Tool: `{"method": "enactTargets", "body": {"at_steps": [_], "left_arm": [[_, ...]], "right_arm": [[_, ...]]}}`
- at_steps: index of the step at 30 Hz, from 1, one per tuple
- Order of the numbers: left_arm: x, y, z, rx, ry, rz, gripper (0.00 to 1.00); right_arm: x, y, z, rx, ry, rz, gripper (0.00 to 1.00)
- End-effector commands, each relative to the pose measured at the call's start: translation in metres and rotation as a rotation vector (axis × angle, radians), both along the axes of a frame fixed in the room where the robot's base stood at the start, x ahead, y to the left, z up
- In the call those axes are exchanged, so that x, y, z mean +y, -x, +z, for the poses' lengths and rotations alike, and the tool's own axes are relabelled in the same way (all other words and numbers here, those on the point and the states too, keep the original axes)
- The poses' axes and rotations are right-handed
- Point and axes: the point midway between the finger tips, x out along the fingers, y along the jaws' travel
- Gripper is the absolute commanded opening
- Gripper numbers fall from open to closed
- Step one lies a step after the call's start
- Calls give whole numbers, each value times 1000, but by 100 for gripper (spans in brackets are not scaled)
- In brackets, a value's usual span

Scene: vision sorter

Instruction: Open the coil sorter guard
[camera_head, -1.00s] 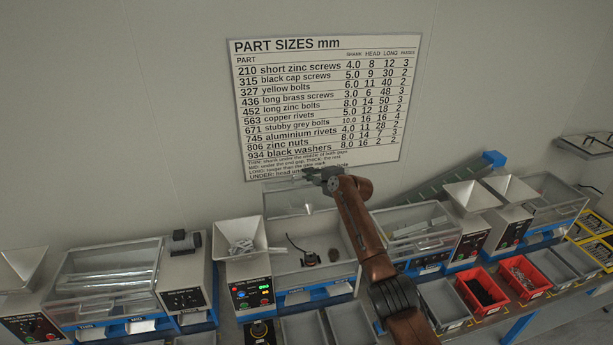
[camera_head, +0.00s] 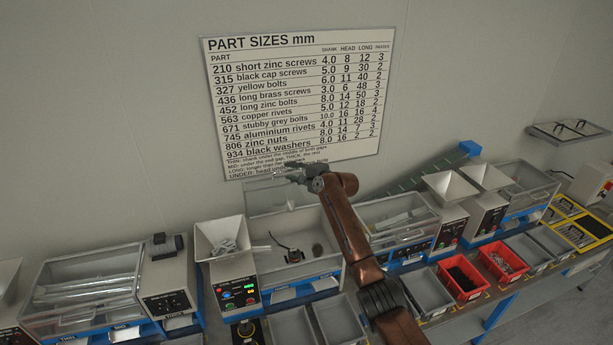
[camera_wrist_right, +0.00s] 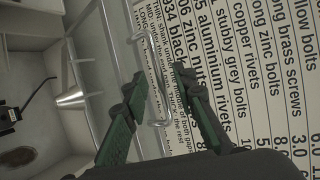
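The coil sorter (camera_head: 252,252) stands mid-bench, with a hopper at its left and an open-topped bay holding a small black device (camera_head: 290,254) and a dark round piece. Its clear guard (camera_head: 262,200) is raised, standing up at the back of the bay against the wall. My right gripper (camera_head: 287,173) is at the guard's upper edge. In the right wrist view its green-black fingers (camera_wrist_right: 158,78) are apart, with a thin metal handle (camera_wrist_right: 158,122) of the guard between or just beyond them; contact is unclear. My left gripper is out of view.
A part-size chart (camera_head: 295,105) hangs on the wall close behind the guard. Covered sorters flank the coil sorter, including a clear-lidded one (camera_head: 85,285) at left. Grey bins (camera_head: 338,322) and red bins (camera_head: 460,280) line the front. A green conveyor (camera_head: 425,172) is at right.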

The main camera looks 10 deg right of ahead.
Motion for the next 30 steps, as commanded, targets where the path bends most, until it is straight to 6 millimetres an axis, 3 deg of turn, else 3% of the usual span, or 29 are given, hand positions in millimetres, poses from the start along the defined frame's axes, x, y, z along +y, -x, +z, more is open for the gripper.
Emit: {"method": "enactTargets", "body": {"at_steps": [18,30], "left_arm": [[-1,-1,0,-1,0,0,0],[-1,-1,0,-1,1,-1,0]], "right_arm": [[-43,71,26,-1,1,-2,25],[-47,78,28,0,1,-2,25]]}}
